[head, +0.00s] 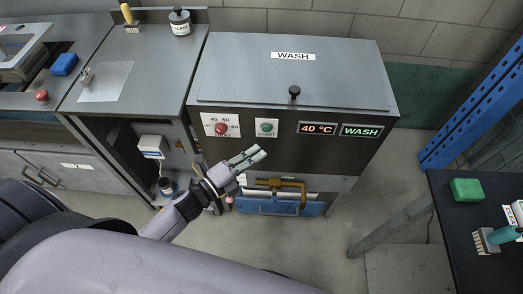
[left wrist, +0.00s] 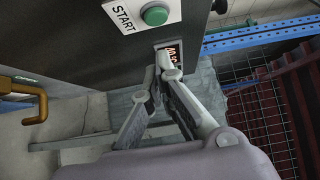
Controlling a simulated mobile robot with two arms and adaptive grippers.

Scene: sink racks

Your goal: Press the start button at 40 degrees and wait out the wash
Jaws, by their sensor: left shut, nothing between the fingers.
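The washing machine (head: 270,80) has a closed grey lid marked WASH. On its dark front is the green start button (head: 266,127) under a START label; it also shows at the top of the left wrist view (left wrist: 155,14). Left of it is the red heat knob (head: 221,129) on a dial plate. One display (head: 318,128) reads 40 °C and the other (head: 361,130) reads WASH, lit green. My left gripper (head: 258,154) is shut and empty, just below the start button and apart from it in the head view. My right gripper is not in view.
A brass pipe handle (head: 290,188) and a blue drawer (head: 280,207) sit low on the machine's front. A dark table (head: 455,235) with a green sponge (head: 467,190) and a brush (head: 493,240) stands at the right. A blue upright (head: 475,110) is behind it. Open floor lies between.

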